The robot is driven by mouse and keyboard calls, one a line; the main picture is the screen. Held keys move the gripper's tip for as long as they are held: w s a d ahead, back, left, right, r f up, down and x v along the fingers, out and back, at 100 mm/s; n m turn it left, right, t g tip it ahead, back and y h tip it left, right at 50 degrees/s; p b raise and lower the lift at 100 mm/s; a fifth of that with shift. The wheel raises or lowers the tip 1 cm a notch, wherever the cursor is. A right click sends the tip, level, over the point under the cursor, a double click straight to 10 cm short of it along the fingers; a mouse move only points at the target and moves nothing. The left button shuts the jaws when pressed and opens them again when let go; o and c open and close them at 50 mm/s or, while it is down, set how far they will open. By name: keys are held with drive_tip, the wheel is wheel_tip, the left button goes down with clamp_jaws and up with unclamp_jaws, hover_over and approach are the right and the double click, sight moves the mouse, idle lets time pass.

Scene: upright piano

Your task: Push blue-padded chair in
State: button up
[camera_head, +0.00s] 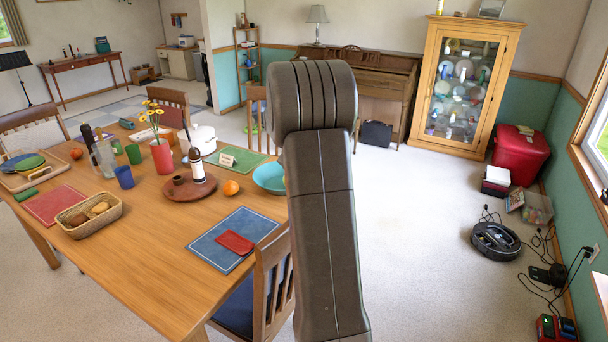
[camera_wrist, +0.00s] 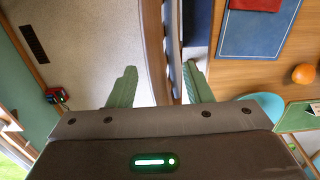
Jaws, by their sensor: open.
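The blue-padded chair (camera_head: 268,290) stands at the near right side of the wooden table (camera_head: 135,265), its slatted wooden back facing away from the table. Its blue seat shows below the table edge, and my arm hides part of the chair. In the wrist view, the chair back (camera_wrist: 154,45) runs upward between the two green fingers of my gripper (camera_wrist: 159,68). The fingers are apart, one on each side of the back in the picture. I cannot tell whether they touch it. In the head view, my gripper is hidden behind my arm.
The table holds a blue placemat (camera_head: 235,238) with a red napkin, a bread basket (camera_head: 90,212) and a turquoise bowl (camera_head: 269,177). Open carpet lies to the right. A robot vacuum (camera_head: 495,241) and cables lie by the right wall. A piano (camera_head: 385,85) stands behind.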

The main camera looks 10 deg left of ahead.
wheel_tip(320, 180, up, 6)
idle(0.5)
wheel_tip(320, 180, down, 14)
drive_tip(key=shift+f+p, duration=0.1)
drive_tip(key=shift+p, duration=0.45)
drive_tip(key=shift+s+d, duration=0.1)
drive_tip(key=shift+d, duration=0.25)
drive_tip(key=shift+r, duration=0.2)
